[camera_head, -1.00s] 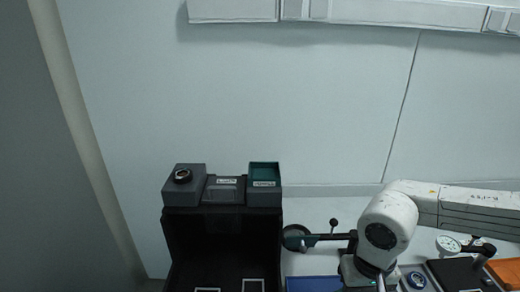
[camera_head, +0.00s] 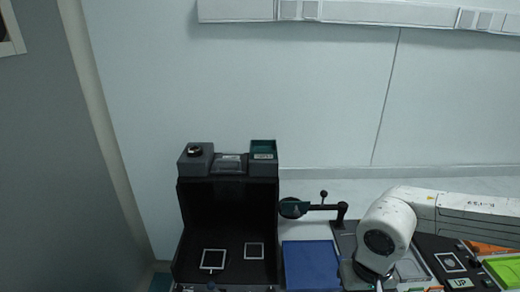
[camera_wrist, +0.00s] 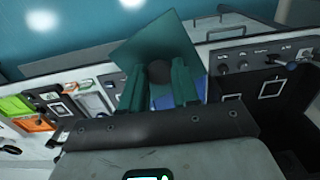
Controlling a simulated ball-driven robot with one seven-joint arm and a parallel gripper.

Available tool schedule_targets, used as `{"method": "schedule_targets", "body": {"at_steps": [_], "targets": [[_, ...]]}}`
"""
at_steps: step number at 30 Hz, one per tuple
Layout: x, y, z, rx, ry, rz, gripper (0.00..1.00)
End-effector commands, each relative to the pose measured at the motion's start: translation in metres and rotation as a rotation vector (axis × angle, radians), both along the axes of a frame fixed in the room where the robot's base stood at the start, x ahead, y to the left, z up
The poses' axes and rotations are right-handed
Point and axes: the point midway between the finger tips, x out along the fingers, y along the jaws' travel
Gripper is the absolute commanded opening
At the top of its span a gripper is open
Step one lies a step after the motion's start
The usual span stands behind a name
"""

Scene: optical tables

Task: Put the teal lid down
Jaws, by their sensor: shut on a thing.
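The teal lid (camera_wrist: 158,38) is a flat dark teal square in the wrist view, tilted in the picture. My gripper (camera_wrist: 160,80) is shut on it, with a finger on each side of a dark round part under the plate. The lid appears held above the table; its exact height cannot be told. In the head view my arm's wrist hides the gripper and the lid is not clearly seen. A small grey box with a teal inside (camera_head: 263,150) stands on top of the black stand.
The black stand (camera_head: 228,190) has a grey block with a dark ring (camera_head: 195,152) on top and white-framed squares on its floor. A blue mat (camera_head: 311,265) lies right of it. A dark post with an arm (camera_head: 325,206) stands behind the mat. A green tray (camera_head: 505,270) is at far right.

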Motion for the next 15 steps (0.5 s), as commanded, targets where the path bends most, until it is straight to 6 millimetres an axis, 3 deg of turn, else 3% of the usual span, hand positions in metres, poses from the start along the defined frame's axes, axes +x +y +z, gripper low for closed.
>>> {"method": "schedule_targets", "body": {"at_steps": [8,15], "targets": [[-0.004,-0.001,-0.054,0.004,0.002,-0.011,0.0],[-0.014,-0.001,-0.123,0.003,0.003,-0.014,0.0]]}}
